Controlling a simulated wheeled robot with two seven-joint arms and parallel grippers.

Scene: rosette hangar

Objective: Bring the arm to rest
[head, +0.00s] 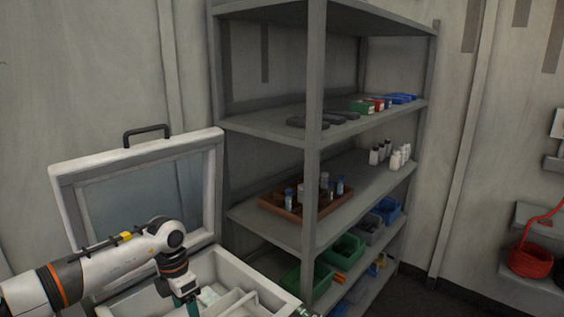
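My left arm comes in from the lower left over an open white case (137,158) with its lid raised. The arm bends down at the wrist, and my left gripper (187,302) points down at the left part of the case's compartments. Something teal shows at the gripper, close to the bottom edge of the picture. The fingertips are too small and cut off to tell whether they are open or shut, or whether they hold anything.
A grey metal shelf unit (315,150) stands right behind the case. It bears a brown tray (290,213) with bottles, white bottles (400,157), small boxes (362,107), and green bins (343,250). A red coiled cable (528,262) is at the far right. Free floor shows at the lower right.

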